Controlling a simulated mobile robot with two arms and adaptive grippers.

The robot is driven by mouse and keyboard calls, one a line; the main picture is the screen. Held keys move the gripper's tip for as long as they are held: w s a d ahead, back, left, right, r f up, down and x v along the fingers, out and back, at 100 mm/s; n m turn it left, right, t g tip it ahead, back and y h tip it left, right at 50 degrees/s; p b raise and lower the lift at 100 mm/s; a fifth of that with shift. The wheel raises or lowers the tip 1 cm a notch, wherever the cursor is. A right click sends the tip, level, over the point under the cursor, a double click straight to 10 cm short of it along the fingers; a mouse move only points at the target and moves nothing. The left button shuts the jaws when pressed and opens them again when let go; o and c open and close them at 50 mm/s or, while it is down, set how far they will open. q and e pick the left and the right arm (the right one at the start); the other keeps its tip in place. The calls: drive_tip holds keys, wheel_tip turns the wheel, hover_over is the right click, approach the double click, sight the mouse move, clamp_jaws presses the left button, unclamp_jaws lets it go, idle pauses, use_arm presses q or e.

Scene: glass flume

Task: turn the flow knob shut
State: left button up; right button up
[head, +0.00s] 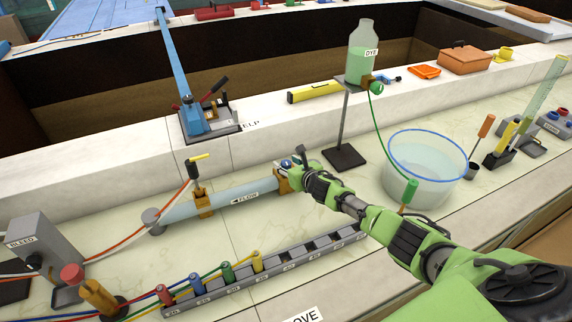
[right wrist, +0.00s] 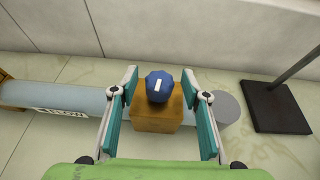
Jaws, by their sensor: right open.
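The flow knob (right wrist: 159,87) is blue with a white mark on top and sits on a brass-coloured block (right wrist: 157,121) on the pipe. In the head view the knob (head: 286,163) shows small at the right end of the clear pipe labelled FLOW (head: 243,192). My right gripper (right wrist: 160,84) is open, with one finger on each side of the knob. Gaps show between the fingers and the knob, so they seem apart from it. In the head view my right gripper (head: 294,172) partly hides the block. My left gripper is not in view.
A stand with a green DYE bottle (head: 361,52) rises behind, its dark base (head: 344,157) right of the knob. A clear blue-rimmed basin (head: 427,165) stands right of my arm. A rack with coloured plugs (head: 273,262) lies in front. A white wall runs behind the pipe.

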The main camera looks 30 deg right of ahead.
drive_tip(key=shift+w+f, duration=0.2)
drive_tip(key=shift+w, duration=0.3)
drive_tip(key=c, duration=1.1)
drive_tip(key=shift+f+h+b, duration=0.1)
drive_tip(key=shift+h+b, duration=0.2)
drive_tip(key=shift+b, duration=0.05)
drive_tip(key=shift+a+m+h+b, duration=0.1)
drive_tip(key=shift+m+h+b, duration=0.35)
drive_tip(key=shift+m, duration=0.35)
drive_tip(key=m+g+h+b, duration=0.1)
drive_tip(key=m+h, duration=0.1)
drive_tip(key=m+h+b, duration=0.2)
drive_tip(key=h, duration=0.1)
drive_tip(key=shift+f+g, duration=0.1)
drive_tip(key=shift+g, duration=0.3)
drive_tip(key=m+g+h+b, duration=0.5)
drive_tip(key=m+b, duration=0.1)
drive_tip(key=b, duration=0.4)
drive_tip(key=shift+b, duration=0.4)
drive_tip(key=shift+m+g+b, duration=0.4)
drive_tip(key=shift+b, duration=0.25)
